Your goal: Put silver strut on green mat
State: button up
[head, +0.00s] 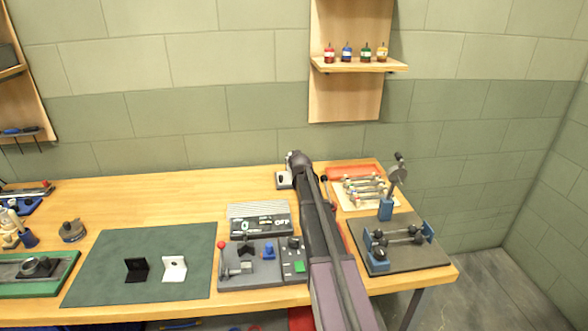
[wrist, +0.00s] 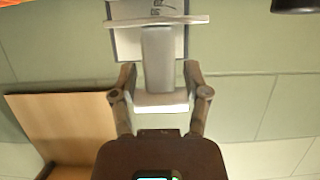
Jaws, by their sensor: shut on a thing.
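My gripper (wrist: 160,84) is shut on a silver-grey piece, which I take as the silver strut (wrist: 160,60). In the wrist view it has a narrow block between the fingers and a wide thin edge beyond. In the head view the strut (head: 284,181) shows as a small pale piece at the end of my arm, over the rear middle of the bench. My arm hides part of the gripper there, and I cannot tell the strut's height. The green mat (head: 105,247) lies at the front left of the bench, apart from the strut.
A black bracket (head: 136,270) and a white bracket (head: 174,268) stand on the mat's front half. A grey box (head: 259,219) and a control fixture (head: 240,272) sit right of the mat. A rod rack (head: 365,188) is at the right. The mat's rear half is clear.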

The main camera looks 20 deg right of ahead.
jog(key=shift+f+b, duration=1)
jog(key=shift+f, duration=0.3)
jog(key=shift+f, duration=0.25)
jog(key=o, duration=1.2)
jog(key=shift+r, duration=0.1)
jog(key=shift+c, duration=0.2)
jog(key=p+v, duration=0.5)
jog(key=v, duration=0.8)
jog(key=shift+s+r, duration=0.2)
jog(key=shift+s, duration=0.2)
